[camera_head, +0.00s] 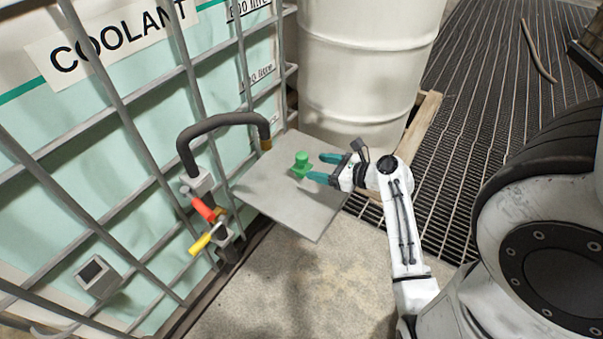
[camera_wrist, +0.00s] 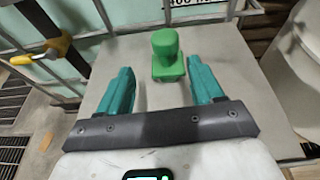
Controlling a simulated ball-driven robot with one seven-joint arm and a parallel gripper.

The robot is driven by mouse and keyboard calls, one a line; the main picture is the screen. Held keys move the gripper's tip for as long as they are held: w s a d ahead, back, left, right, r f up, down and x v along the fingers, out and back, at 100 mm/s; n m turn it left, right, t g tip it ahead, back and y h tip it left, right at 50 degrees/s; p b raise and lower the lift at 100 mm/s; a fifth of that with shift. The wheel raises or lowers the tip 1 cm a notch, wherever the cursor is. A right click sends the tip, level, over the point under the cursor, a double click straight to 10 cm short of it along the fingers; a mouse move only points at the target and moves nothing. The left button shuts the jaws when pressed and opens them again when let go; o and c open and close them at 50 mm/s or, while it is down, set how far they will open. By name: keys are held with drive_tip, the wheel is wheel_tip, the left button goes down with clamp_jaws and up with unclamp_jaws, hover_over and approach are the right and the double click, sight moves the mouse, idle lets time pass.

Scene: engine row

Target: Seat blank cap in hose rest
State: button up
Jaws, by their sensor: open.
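A green blank cap (camera_head: 302,162), a round knob on a square base, stands upright on a grey plate (camera_head: 310,218). It also shows in the wrist view (camera_wrist: 166,58). My gripper (camera_head: 314,167) is open, with its teal fingers pointing at the cap from the right. In the wrist view the open fingertips (camera_wrist: 160,67) lie on either side of the cap's base, with a gap on both sides. A grey box with a dark square opening (camera_head: 97,277) is on the cage at lower left; it may be the hose rest, but I cannot tell surely.
A black hose (camera_head: 222,124) arches beside the plate's left side, above a valve with red (camera_head: 204,210) and yellow (camera_head: 200,244) handles. The coolant tank's cage bars (camera_head: 122,115) stand at left. A white drum (camera_head: 360,70) stands behind the plate.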

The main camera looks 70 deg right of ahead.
sight(307, 160)
drive_tip(key=shift+d+f+m+h, duration=0.15)
drive_tip(key=shift+d+m+h, duration=0.15)
drive_tip(key=shift+d, duration=0.1)
drive_tip(key=shift+w+d, duration=0.1)
drive_tip(key=shift+w, duration=0.1)
drive_tip(key=b+x, duration=0.1)
drive_tip(key=x, duration=0.2)
drive_tip(key=b+x, duration=0.1)
drive_tip(key=x, duration=0.2)
drive_tip(key=shift+w+b, duration=0.35)
drive_tip(key=shift+w, duration=0.15)
drive_tip(key=c, duration=1)
drive_tip(key=shift+c, duration=0.4)
drive_tip(key=shift+r, duration=0.3)
